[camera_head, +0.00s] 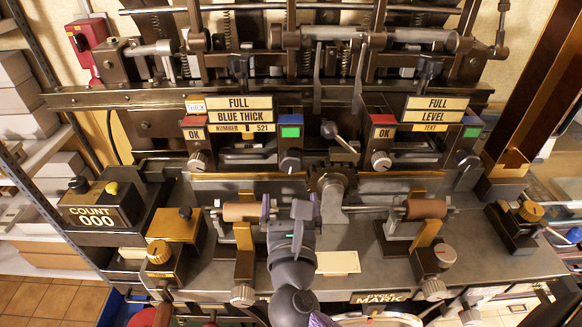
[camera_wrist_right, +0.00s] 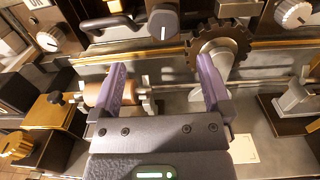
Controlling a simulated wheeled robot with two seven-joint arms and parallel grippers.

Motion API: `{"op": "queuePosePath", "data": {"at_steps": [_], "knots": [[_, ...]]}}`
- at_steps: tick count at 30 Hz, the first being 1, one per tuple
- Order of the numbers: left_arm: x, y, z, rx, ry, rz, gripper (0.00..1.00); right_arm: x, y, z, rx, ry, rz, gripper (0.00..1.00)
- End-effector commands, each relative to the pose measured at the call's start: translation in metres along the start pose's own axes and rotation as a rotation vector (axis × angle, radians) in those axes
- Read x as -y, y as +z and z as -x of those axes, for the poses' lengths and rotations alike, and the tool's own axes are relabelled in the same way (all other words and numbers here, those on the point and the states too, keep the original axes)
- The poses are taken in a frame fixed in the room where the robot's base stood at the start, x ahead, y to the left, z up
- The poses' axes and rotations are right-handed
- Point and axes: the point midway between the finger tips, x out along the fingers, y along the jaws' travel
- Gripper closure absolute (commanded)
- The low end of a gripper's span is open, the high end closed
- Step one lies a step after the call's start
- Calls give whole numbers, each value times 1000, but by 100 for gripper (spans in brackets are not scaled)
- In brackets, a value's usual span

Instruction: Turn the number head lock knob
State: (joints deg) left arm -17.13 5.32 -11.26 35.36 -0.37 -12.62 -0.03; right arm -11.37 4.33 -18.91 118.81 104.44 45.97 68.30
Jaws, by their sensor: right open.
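My right gripper (camera_head: 291,200) comes up from the bottom of the head view, over the press bed. Its purple fingers are apart and empty, as the right wrist view (camera_wrist_right: 161,68) also shows. Beyond the fingertips, under the panel reading NUMBER 521 (camera_head: 239,127), is a dark knob (camera_head: 290,161) with a white mark. In the wrist view this dark knob (camera_wrist_right: 163,24) sits ahead of the gap between the fingers, not touched. A silver knob (camera_head: 198,161) is at the panel's left. No readable label tells me which is the number head lock knob. My left gripper is not in view.
A toothed gear (camera_head: 331,186) stands close to the right fingertip. A copper roller (camera_head: 242,212) is just left of the gripper, partly behind the left finger in the wrist view. A second press head (camera_head: 418,140) is at right. A COUNT box (camera_head: 98,204) stands at left.

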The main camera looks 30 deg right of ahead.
Motion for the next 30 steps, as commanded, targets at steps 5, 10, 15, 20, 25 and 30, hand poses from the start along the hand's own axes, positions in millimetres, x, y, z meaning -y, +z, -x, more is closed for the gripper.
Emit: {"op": "queuePosePath", "data": {"at_steps": [5,10,15,20,25,30], "knots": [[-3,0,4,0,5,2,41,3,-3,-23,-21,-21,-26,1],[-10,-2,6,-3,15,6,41,4,-4,-62,-20,-20,-24,1],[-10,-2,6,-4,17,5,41,4,-6,-89,-21,-18,-23,1],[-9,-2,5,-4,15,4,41,4,-6,-98,-23,-19,-23,1],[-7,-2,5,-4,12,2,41,4,-6,-99,-23,-18,-23,1],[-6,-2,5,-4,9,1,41,4,-6,-99,-23,-18,-23,22]]}}
